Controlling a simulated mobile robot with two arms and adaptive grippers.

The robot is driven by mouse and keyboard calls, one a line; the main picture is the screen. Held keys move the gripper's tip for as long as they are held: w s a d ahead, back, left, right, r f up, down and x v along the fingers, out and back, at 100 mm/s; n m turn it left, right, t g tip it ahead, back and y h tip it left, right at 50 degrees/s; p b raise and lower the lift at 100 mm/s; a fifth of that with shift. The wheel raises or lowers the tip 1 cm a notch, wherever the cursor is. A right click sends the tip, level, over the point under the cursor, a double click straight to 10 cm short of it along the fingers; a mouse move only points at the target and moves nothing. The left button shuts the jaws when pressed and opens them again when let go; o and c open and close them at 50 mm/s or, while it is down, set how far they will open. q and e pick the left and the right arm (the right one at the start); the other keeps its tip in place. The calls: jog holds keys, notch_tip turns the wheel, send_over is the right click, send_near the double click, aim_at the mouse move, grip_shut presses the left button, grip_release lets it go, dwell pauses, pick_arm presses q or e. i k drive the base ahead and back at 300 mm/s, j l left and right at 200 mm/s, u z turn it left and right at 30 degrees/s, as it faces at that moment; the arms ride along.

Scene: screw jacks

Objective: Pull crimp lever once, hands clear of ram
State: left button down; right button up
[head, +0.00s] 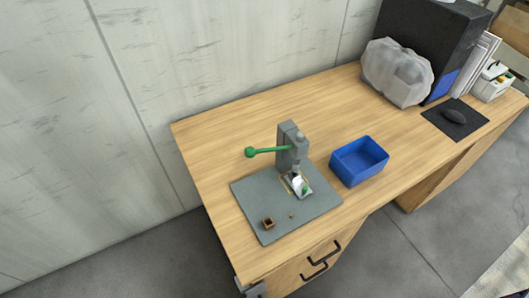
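A grey crimp press (288,150) stands upright on a grey plate (255,195) on the wooden desk. Its green lever (268,150) sticks out to the left, about level, and ends in a green ball knob (249,152). The ram, at the front right of the press, points down over a small white and green part (301,185). I cannot tell if the ram touches this part. No hand or gripper shows near the press, the lever or the ram. Neither of my grippers is in view.
A small brown open box (268,223) and a tiny brown piece (291,215) lie on the plate. A blue bin (358,160) stands right of the press. A plastic-wrapped bundle (396,73), black case (425,40) and mouse mat (440,122) are farther right. Desk left of the lever is clear.

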aim_at(250, 151)
jog(key=k, duration=0.6)
jog(key=l+u, duration=0.1)
jog(key=u, duration=1.6)
jog(key=l, duration=2.7)
